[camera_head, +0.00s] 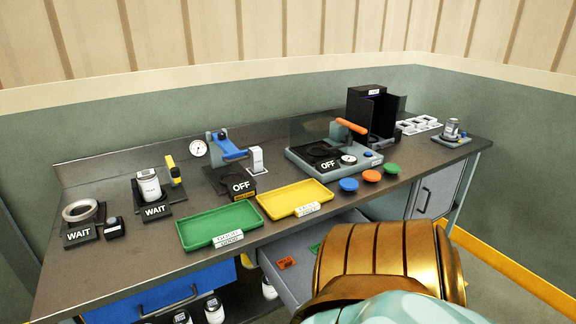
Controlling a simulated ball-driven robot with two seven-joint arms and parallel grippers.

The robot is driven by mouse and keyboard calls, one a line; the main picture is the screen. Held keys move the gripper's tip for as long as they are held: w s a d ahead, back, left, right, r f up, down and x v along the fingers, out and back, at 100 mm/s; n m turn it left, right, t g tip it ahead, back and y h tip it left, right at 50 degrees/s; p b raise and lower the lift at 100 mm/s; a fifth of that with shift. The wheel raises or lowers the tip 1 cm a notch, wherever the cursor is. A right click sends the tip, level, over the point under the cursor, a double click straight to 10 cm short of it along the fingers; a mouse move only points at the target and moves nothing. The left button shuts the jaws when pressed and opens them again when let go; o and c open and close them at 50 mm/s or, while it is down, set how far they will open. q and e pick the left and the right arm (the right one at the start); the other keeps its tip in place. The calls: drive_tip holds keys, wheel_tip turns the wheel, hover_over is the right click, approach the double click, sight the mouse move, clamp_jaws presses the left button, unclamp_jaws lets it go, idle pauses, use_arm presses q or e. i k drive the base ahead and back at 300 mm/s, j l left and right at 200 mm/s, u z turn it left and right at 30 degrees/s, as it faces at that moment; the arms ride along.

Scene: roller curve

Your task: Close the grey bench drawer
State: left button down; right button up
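The grey bench drawer (302,246) is pulled out from under the bench top, below the yellow tray. It is open, and its inside shows an orange-red tag and something green. A gold and teal part of my own body covers the drawer's front and right side, so its handle is hidden. Neither of my grippers can be made out in the head view. I cannot tell whether anything of mine touches the drawer.
The bench top (330,207) holds a green tray (219,225), a yellow tray (294,198), coloured buttons and several devices. A blue drawer (163,294) is at the left front, with white containers below. A grey cabinet door (436,190) is at the right.

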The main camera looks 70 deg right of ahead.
sight(293, 283)
drive_tip(key=z, duration=2.85)
